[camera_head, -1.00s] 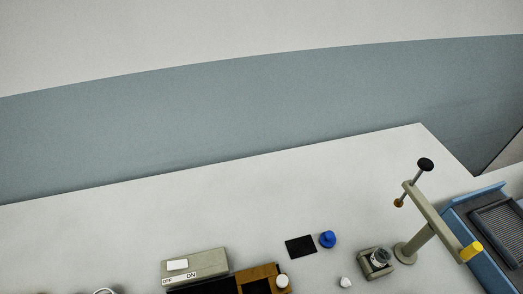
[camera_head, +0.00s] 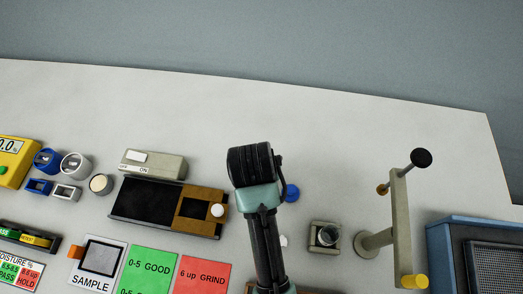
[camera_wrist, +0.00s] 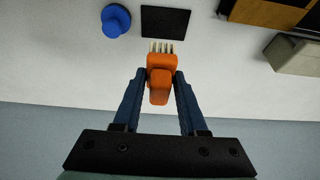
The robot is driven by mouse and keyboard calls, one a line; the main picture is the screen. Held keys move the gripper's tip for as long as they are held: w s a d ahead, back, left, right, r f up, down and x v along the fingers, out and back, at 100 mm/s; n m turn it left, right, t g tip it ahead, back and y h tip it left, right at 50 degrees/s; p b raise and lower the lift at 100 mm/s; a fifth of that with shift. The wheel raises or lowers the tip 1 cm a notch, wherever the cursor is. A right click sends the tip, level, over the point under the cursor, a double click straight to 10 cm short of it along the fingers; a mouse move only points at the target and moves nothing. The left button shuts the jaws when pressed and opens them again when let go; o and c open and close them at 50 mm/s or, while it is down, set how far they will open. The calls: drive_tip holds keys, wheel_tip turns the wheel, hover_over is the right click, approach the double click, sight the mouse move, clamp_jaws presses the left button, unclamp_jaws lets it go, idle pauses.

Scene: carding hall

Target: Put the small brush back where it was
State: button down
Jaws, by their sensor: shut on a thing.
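The small brush (camera_wrist: 159,92) has an orange body and short pale bristles. My gripper (camera_wrist: 160,74) is shut on it, one dark blue finger on each side, in the wrist view. The bristles point to the top of that view, towards a black rectangular pad (camera_wrist: 165,20) lying on the white bench. The bristle tips show just short of the pad's near edge in the picture; I cannot tell their height above the bench. In the head view my arm hides the brush, the fingers and the pad.
A blue knobbed piece (camera_wrist: 116,20) lies beside the pad; it also shows partly behind my arm in the head view (camera_head: 292,193). A wood-framed black tray (camera_head: 150,200), a grey switch box (camera_head: 153,164) and a beige stand (camera_head: 398,225) are nearby. The bench behind is clear.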

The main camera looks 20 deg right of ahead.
drive_tip(key=f, duration=0.4)
drive_tip(key=shift+a, duration=0.25)
drive_tip(key=shift+f, duration=2)
drive_tip(key=shift+f, duration=0.1)
drive_tip(key=shift+c, duration=2.2)
unclamp_jaws()
drive_tip(key=shift+r, duration=0.2)
drive_tip(key=v, duration=1.1)
drive_tip(key=shift+r+p, duration=0.3)
drive_tip(key=shift+r, duration=0.1)
